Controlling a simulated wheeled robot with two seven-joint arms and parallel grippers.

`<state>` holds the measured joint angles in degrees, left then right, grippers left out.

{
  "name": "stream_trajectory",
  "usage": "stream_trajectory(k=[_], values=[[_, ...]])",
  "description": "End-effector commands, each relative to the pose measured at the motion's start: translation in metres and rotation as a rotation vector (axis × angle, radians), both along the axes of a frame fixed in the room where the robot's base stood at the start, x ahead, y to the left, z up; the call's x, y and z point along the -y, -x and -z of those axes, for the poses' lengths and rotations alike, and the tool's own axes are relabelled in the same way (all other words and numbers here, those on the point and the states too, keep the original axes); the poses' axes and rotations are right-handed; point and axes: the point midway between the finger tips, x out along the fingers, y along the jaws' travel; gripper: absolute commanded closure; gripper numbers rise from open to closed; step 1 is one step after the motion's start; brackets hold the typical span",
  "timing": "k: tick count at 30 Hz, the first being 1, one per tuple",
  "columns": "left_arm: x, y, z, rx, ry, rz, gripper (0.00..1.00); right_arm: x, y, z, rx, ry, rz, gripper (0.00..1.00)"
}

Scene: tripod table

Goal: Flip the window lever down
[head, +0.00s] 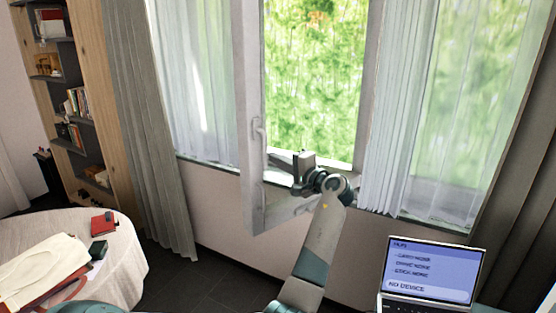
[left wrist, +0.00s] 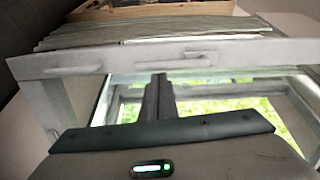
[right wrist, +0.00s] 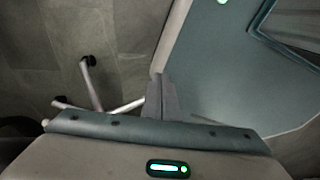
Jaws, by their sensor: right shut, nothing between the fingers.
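The window lever (head: 258,131) is a pale handle on the edge of the inward-opened window sash (head: 250,190). It lies roughly along the frame's length. In the left wrist view the lever (left wrist: 192,56) shows on the pale sash bar ahead of the fingers. My left gripper (head: 275,158) is just right of and below the lever in the head view, apart from it. Its fingers (left wrist: 158,82) look closed together with nothing between them. My right gripper (right wrist: 160,90) is shut and empty over the dark floor; it is not visible in the head view.
A round table (head: 130,265) with a white cloth, papers and small boxes stands at the lower left. A laptop (head: 430,270) is at the lower right. A bookshelf (head: 90,115) stands at the left. Curtains (head: 155,150) flank the window.

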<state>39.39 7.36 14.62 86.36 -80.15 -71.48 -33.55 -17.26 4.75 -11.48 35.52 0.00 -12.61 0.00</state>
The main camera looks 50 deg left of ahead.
Motion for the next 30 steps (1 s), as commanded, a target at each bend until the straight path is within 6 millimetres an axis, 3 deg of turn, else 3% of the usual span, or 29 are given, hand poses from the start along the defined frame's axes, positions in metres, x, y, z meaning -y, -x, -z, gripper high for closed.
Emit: stream_trajectory(k=[11, 17, 23, 30], values=[[0.0, 0.001, 0.001, 0.001, 0.001, -0.002, 1.0, 0.0, -0.001, 0.001, 0.001, 0.0, 0.0, 1.0], [0.011, 0.001, 0.002, 0.001, 0.001, -0.001, 1.0, -0.001, -0.001, 0.006, 0.001, -0.001, 0.001, 1.0], [0.037, 0.002, 0.004, 0.003, 0.002, 0.002, 1.0, -0.006, -0.001, 0.018, 0.001, -0.006, 0.003, 1.0], [0.084, 0.006, 0.005, 0.004, 0.003, 0.003, 1.0, -0.007, -0.001, 0.038, 0.002, -0.007, 0.002, 1.0]])
